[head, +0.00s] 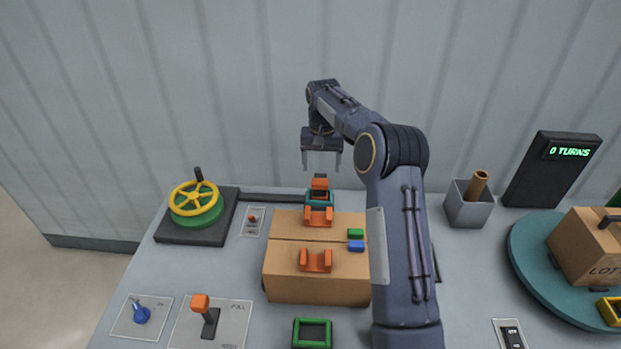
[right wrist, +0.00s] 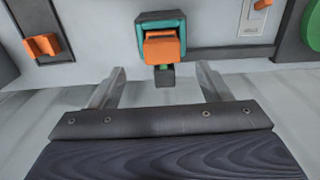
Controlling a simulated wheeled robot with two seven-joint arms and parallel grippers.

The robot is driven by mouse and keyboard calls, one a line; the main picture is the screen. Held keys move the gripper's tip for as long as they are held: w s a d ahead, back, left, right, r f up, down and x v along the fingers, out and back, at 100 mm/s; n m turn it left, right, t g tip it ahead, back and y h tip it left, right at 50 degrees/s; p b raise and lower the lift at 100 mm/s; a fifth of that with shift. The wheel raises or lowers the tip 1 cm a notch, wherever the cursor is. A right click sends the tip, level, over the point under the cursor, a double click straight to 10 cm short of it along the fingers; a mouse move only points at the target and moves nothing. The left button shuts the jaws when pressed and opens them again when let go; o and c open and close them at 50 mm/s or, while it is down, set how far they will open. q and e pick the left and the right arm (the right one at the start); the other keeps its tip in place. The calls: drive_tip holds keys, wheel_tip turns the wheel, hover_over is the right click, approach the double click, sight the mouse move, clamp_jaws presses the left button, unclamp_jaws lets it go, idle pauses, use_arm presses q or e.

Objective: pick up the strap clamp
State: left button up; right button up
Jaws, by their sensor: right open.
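A teal block with an orange piece on it, which looks like the strap clamp (head: 320,198), stands at the back edge of the table, just behind the cardboard box. It also shows at the top middle of the right wrist view (right wrist: 151,22), with a small dark and green tip below the orange part. My right gripper (head: 322,162) is open and empty, pointing down above and behind it, without touching. In the right wrist view the clamp lies beyond the fingertips, between their lines. Part of the clamp is hidden by its orange piece. My left gripper is not in view.
The cardboard box (head: 284,290) carries orange U-shaped brackets (head: 315,261) and small green and blue blocks. A yellow handwheel (head: 194,198) stands left, joined by a dark rail (head: 272,198). A grey bin (head: 468,211) and a teal turntable (head: 530,262) are right. The wall is close behind.

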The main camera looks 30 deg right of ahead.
sight(320, 181)
drive_tip(key=shift+w+f, duration=0.25)
drive_tip(key=shift+f, duration=1.05)
drive_tip(key=shift+s+f, duration=0.15)
drive_tip(key=shift+f, duration=0.05)
wheel_tip(320, 181, down, 5)
drive_tip(key=b, duration=0.3)
drive_tip(key=shift+a, duration=0.15)
drive_tip(key=shift+r, duration=0.1)
drive_tip(key=c, duration=1.1)
drive_tip(key=shift+r, duration=0.15)
drive_tip(key=shift+c, duration=0.2)
